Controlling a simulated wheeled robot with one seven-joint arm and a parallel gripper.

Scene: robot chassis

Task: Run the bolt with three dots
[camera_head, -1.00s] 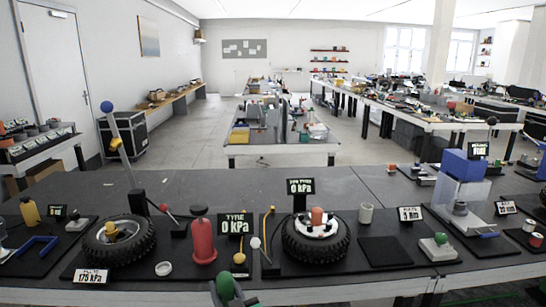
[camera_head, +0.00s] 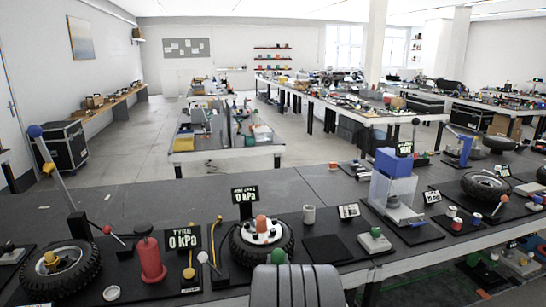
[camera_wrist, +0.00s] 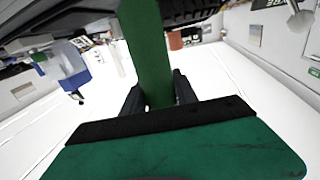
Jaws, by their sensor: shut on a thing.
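My gripper (camera_wrist: 158,98) shows in the wrist view with dark fingers on both sides of a green bar (camera_wrist: 150,45), shut on it. A wide green plate with a black strip (camera_wrist: 165,120) lies across the lower part of that view. In the head view my gripper cannot be made out. A green ball (camera_head: 278,257) shows there at the bench's front edge, just above a grey ribbed shape that is probably part of my arm. I cannot pick out a bolt or a three-dot mark in either view.
The dark bench (camera_head: 140,205) carries a left wheel (camera_head: 85,272), a middle wheel (camera_head: 243,253), a red cylinder (camera_head: 150,258) and a blue-topped clear block (camera_head: 393,160). A tall blue-knobbed lever (camera_head: 50,165) stands left. The bench's back strip is mostly clear.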

